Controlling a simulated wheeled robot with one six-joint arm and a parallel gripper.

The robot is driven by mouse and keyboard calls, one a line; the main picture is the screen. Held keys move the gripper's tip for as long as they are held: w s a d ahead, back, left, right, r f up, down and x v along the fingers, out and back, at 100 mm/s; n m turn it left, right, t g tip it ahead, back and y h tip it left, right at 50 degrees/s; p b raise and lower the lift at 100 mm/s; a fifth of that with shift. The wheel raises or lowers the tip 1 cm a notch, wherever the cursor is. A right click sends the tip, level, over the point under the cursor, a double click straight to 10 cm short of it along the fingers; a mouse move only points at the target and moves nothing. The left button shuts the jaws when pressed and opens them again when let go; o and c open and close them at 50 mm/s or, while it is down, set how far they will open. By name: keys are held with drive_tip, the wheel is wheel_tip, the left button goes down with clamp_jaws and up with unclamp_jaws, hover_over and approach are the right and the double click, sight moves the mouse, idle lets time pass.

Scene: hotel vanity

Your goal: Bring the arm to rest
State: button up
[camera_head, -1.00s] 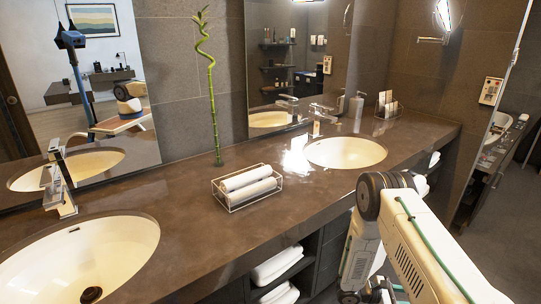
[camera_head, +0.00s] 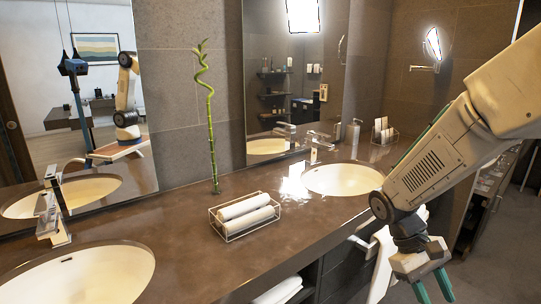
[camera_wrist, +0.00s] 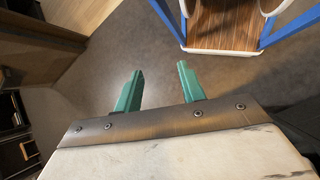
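My gripper (camera_head: 433,290) is at the lower right in the head view, in front of the vanity, with its green fingers pointing down. My arm rises from it to the right edge. In the wrist view my gripper (camera_wrist: 160,88) has its two green fingers spread apart, with nothing between them and bare floor beyond. It touches nothing that I can see.
The vanity counter (camera_head: 190,220) carries a wire basket (camera_head: 228,236) of rolled towels, a bamboo stalk (camera_head: 212,130) and two sinks. A white towel (camera_head: 383,265) hangs in front, close left of my gripper.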

drive_tip(key=s+a+r+m+t+y, duration=0.1)
drive_tip(key=s+a+r+t+y, duration=0.1)
drive_tip(key=s+r, duration=0.4)
drive_tip(key=s+a+r+m+t+y, duration=0.1)
drive_tip(key=s+a+r+t+y, duration=0.1)
drive_tip(key=s+a+r+t, duration=0.3)
wheel_tip(320, 180, up, 3)
drive_tip(key=shift+s+f+m+t+y, duration=0.15)
drive_tip(key=shift+s+m+t+y, duration=0.2)
drive_tip(key=shift+s, duration=0.85)
drive_tip(key=shift+a, duration=0.1)
